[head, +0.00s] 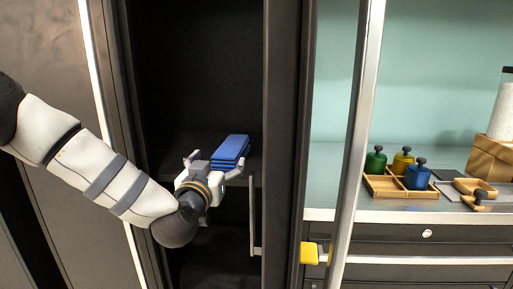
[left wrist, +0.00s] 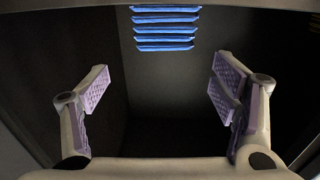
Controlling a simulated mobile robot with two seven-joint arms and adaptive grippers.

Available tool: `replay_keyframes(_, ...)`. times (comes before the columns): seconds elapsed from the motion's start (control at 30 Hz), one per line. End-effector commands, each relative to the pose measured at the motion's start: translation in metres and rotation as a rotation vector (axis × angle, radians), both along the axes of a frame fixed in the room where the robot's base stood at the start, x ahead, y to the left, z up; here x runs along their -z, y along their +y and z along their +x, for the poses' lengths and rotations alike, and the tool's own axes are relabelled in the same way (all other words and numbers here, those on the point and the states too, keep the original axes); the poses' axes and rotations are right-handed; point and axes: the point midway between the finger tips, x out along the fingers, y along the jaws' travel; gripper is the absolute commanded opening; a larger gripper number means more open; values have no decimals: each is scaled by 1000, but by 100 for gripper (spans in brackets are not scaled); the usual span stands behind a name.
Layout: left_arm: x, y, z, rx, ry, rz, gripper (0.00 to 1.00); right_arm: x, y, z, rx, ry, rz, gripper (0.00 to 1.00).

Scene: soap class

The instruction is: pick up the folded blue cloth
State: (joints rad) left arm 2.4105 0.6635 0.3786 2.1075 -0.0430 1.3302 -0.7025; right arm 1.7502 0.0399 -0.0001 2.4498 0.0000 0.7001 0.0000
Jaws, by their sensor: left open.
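The folded blue cloth (head: 231,150) lies as a stack of several layers on a dark shelf (head: 180,142) inside the open cabinet. It also shows in the left wrist view (left wrist: 166,28), at the top middle, beyond the fingers. My left gripper (head: 215,166) is inside the cabinet opening, just in front of the cloth and a little below it in the picture. Its fingers are wide apart in the left wrist view (left wrist: 160,92), with nothing between them. The cloth does not appear to be held. My right gripper is not in view.
A dark cabinet post (head: 284,120) stands close to the right of the cloth. A vertical handle (head: 253,215) is near the gripper. To the right, a counter holds a wooden tray (head: 384,188) with green, yellow and blue bottles. A yellow object (head: 309,253) sits low by the post.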

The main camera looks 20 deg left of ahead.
Motion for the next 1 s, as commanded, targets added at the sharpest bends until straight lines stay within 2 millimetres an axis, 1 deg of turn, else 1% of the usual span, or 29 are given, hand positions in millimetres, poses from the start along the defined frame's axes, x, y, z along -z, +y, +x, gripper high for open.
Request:
replay_keyframes(0.1,3,6,27,-1,3,0,80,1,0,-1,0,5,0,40)
replay_keyframes(0.2,5,9,47,1,6,0,80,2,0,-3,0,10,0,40)
replay_keyframes(0.33,8,12,62,1,10,0,80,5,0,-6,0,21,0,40)
replay_keyframes(0.47,20,19,87,1,16,0,80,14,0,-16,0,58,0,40)
replay_keyframes(0.53,19,21,99,2,15,0,80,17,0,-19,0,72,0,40)
replay_keyframes(0.63,16,23,108,3,13,0,80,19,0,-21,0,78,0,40)
replay_keyframes(0.83,11,23,108,4,7,0,80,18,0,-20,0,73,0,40)
replay_keyframes(0.87,11,23,108,4,7,0,75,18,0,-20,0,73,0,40)
replay_keyframes(0.9,11,23,108,4,7,0,66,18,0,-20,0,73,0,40)
replay_keyframes(0.97,11,23,108,4,7,0,53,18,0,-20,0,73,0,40)
replay_keyframes(1.0,11,23,108,4,7,0,44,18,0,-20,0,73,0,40)
